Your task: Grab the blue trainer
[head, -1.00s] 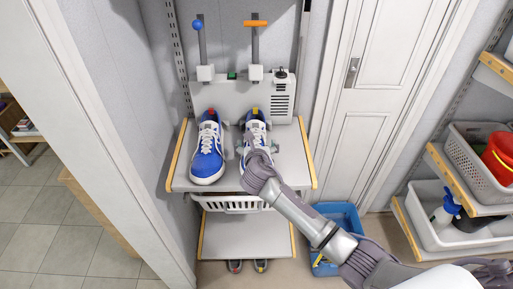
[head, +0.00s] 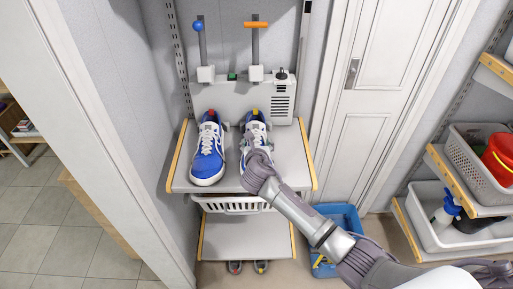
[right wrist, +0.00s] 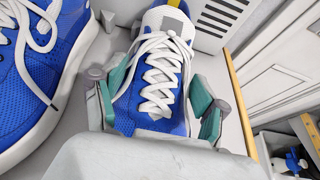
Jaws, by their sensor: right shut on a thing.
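Two blue trainers with white laces stand side by side on the upper shelf. The left trainer (head: 208,156) has a red tab at its heel. The right trainer (head: 256,133) has a yellow tab, and its toe is hidden by my right gripper. In the right wrist view, the pads of my right gripper (right wrist: 160,104) press on both sides of the right trainer (right wrist: 160,75). The left trainer (right wrist: 40,75) is beside it, outside the fingers. My left gripper is out of view.
A grey device with a blue-knobbed lever (head: 198,26) and an orange-handled lever (head: 255,24) stands behind the trainers. A white basket (head: 232,204) hangs below the shelf (head: 225,186). A blue tub (head: 345,217) is on the floor; racks with bins are at right.

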